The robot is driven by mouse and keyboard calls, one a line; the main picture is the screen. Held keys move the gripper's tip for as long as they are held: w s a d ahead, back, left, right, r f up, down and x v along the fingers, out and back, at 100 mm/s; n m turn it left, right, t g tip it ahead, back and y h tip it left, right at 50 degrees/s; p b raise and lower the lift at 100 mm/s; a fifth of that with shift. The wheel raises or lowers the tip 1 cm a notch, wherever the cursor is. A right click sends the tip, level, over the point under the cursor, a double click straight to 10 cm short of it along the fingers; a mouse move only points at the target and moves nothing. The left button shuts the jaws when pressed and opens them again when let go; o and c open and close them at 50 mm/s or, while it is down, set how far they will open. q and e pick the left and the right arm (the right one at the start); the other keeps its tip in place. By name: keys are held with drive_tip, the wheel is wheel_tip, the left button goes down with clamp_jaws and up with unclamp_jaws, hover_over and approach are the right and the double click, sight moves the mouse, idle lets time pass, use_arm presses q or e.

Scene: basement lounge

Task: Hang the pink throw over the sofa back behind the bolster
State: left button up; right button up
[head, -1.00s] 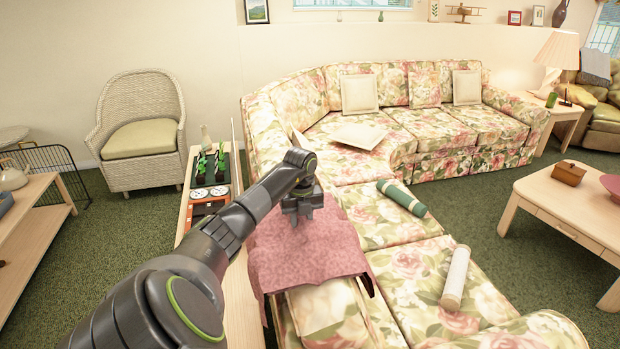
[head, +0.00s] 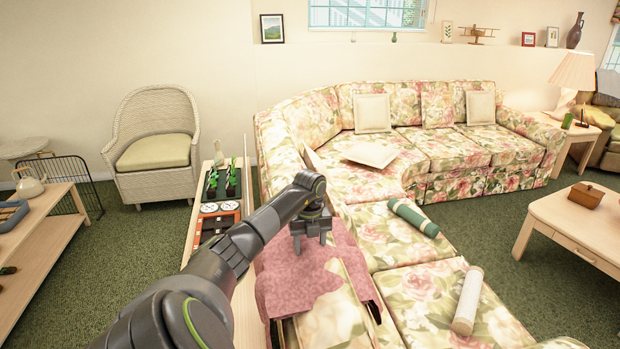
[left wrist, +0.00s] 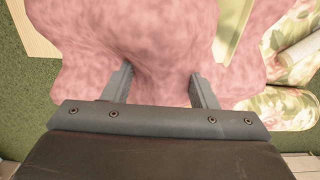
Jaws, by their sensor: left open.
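The pink throw (head: 290,285) lies draped over the near left section of the floral sofa back (head: 325,322), its folds hanging on both sides. A strip of floral fabric shows through a gap in it. A cream cylindrical bolster (head: 467,300) lies on the seat to the right of the throw. My left gripper (head: 310,247) is open, pointing down at the throw. In the left wrist view the throw (left wrist: 150,50) fills the space beyond the parted fingers (left wrist: 160,85); whether they touch it is unclear. My right gripper is not in view.
A green roll (head: 414,217) lies on the seat beyond the bolster. A narrow console (head: 205,250) with small plants stands left of the sofa back. A wicker chair (head: 155,140) is farther left, and a coffee table (head: 560,225) is at right.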

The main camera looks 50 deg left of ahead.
use_arm(q)
wheel_tip(320, 180, up, 18)
drive_tip(key=p, duration=0.3)
drive_tip(key=shift+f, duration=0.25)
drive_tip(key=shift+s+f, duration=0.1)
idle(0.7)
